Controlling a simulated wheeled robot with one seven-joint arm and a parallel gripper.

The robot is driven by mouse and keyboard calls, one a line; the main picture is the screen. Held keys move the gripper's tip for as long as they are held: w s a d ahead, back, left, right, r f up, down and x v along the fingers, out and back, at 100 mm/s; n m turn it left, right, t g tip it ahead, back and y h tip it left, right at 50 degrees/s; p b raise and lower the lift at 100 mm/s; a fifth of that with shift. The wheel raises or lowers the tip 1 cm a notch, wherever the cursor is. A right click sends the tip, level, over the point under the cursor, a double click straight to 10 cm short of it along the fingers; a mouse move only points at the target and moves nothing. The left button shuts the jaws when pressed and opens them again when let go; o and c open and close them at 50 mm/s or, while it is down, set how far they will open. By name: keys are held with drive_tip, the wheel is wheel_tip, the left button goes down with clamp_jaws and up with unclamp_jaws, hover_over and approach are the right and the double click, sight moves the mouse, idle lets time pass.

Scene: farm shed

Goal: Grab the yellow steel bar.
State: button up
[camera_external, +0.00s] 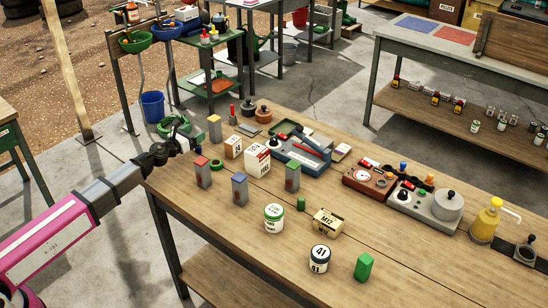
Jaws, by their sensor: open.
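The yellow steel bar (214,130) is a grey upright block with a yellow top, standing near the far left edge of the wooden workbench (190,216). My gripper (188,144) is dark and reaches in from the left at the bench's left edge. It is open, a little left of the yellow bar and apparently apart from it. The fingertips are small here and their exact gap is hard to see. Similar grey bars stand nearer: one with a red top (203,174), one with a blue top (239,190) and one with a green top (292,177).
Boxes, including a white and red carton (256,160), stand right of the yellow bar. A white jar with a green lid (273,218), a tan M12 box (327,222), a jar marked 41 (319,259) and a green block (363,267) stand nearer. Bare wood lies between them.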

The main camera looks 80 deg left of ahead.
sight(211, 124)
drive_tip(key=x, duration=0.5)
drive_tip(key=shift+w+a, duration=0.15)
drive_tip(key=shift+w+d+x, duration=0.1)
drive_tip(key=shift+x, duration=1.25)
drive_tip(key=shift+w+d+x, duration=0.15)
drive_tip(key=shift+x, duration=1.15)
drive_tip(key=c, duration=1.2)
drive_tip(key=shift+o, duration=0.2)
drive_tip(key=shift+r, duration=0.1)
